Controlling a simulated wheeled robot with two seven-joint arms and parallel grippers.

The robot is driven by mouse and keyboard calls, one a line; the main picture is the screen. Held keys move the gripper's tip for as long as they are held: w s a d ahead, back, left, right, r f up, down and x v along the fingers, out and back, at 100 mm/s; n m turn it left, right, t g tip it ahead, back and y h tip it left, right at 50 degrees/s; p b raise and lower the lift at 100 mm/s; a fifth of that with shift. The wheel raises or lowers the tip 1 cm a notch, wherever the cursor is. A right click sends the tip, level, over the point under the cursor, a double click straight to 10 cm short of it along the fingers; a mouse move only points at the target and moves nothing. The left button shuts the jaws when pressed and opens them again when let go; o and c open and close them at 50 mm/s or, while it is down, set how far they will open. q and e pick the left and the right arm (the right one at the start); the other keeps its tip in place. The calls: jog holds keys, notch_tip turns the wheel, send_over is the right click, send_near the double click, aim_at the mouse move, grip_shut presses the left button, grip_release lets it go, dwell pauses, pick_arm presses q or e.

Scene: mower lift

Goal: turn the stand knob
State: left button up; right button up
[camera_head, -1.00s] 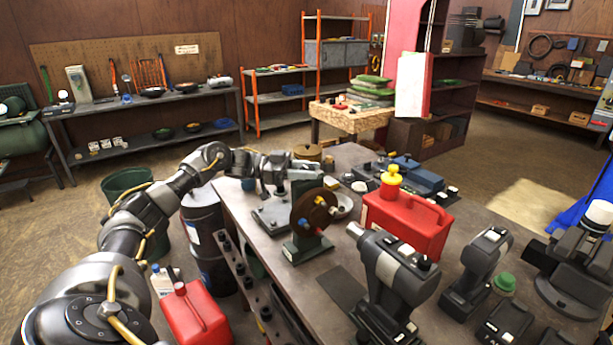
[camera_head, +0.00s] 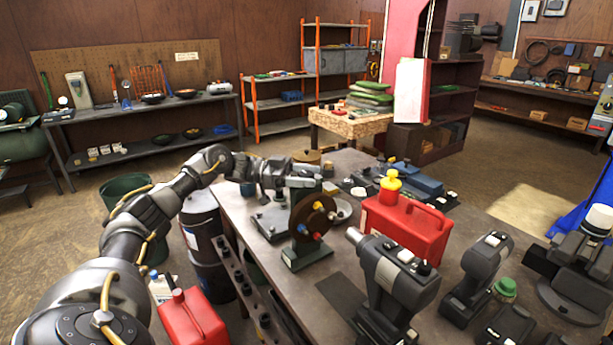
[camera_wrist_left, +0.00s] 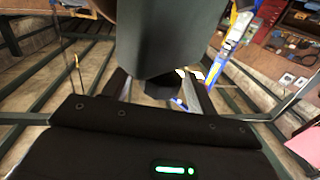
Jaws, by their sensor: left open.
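A dark green stand (camera_head: 307,255) stands on the workbench and carries a round brown disc (camera_head: 313,218) with small yellow, blue and red parts on its face. I cannot tell which part is the stand knob. My left gripper (camera_head: 312,178) is at the top of the stand, just behind the disc's upper edge, and its tips are partly hidden. In the left wrist view, the open fingers (camera_wrist_left: 158,90) point at a large dark grey-green body (camera_wrist_left: 160,35) close in front. A dark part of it sits between the fingers; contact is unclear. My right gripper is not in view.
A grey power tool (camera_head: 395,280) is nearer. A second red can (camera_head: 192,318) and a dark drum (camera_head: 203,250) are left of the workbench (camera_head: 340,290).

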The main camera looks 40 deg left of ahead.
pick_arm(q)
jog(key=b+v, duration=0.3)
jog(key=v, duration=0.8)
jog(key=shift+b, duration=0.35)
